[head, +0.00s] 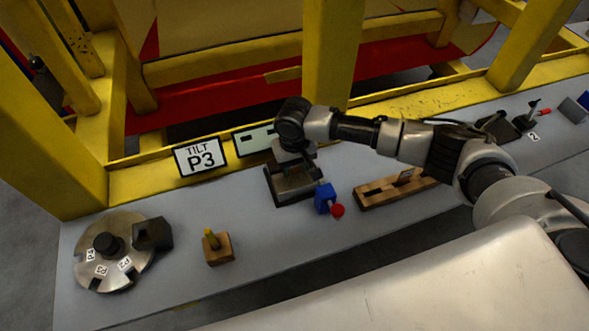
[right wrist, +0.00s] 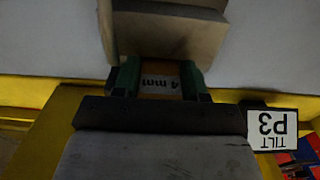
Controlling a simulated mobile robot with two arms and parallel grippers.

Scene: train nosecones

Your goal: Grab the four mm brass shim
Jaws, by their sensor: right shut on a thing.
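The 4 mm brass shim (right wrist: 160,69) shows in the right wrist view as an orange-brown piece with a white "4 mm" label. My right gripper (right wrist: 159,84) is shut on it, with a green-tipped finger on each side. A tan block-like part stands right beyond the shim in that view. In the head view my right gripper (head: 293,162) points down over a dark tray (head: 295,197) at the middle of the bench; the shim cannot be made out there. I cannot tell whether the shim still touches the tray. My left gripper is not in view.
A blue block with a red knob (head: 324,198) and a slotted wooden rack (head: 375,193) are right of the tray. A wooden block with a brass peg (head: 218,250) and a round metal disc (head: 90,250) are left. The P3 sign (head: 200,156) and yellow frame stand behind.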

